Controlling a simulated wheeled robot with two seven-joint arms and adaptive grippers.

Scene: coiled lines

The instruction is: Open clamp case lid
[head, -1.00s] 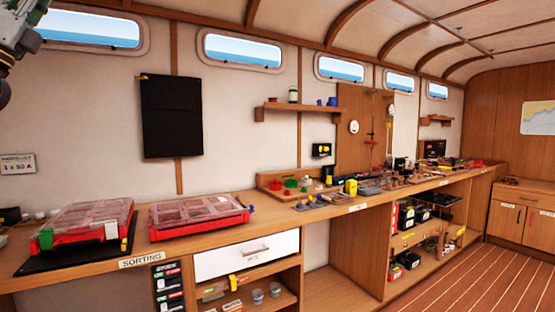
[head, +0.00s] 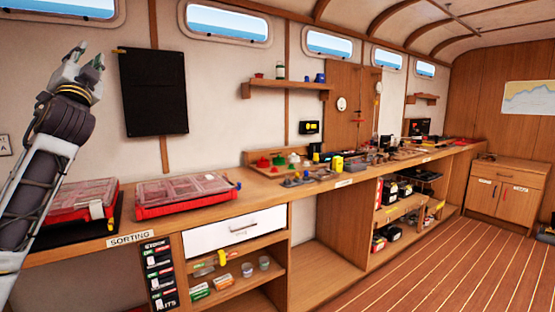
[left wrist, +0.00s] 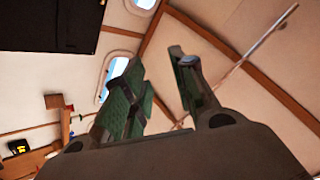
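Two red cases with clear lids lie on the wooden bench at the left of the head view. The nearer red case (head: 84,199) rests on a black mat and is partly hidden behind my left arm. The other red case (head: 183,191) stands to its right. Both lids look shut, and I cannot tell which one is the clamp case. My left gripper (head: 92,62) is raised well above the bench, left of the black wall panel, pointing up and touching nothing. In the left wrist view its green-padded fingers (left wrist: 160,88) are apart and empty. My right gripper is not in view.
The bench front carries a SORTING label (head: 130,239). A white drawer (head: 235,233) is shut below it, above shelves with small boxes and jars. A black panel (head: 153,92) hangs on the wall. Small parts and tools (head: 310,175) crowd the bench further right.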

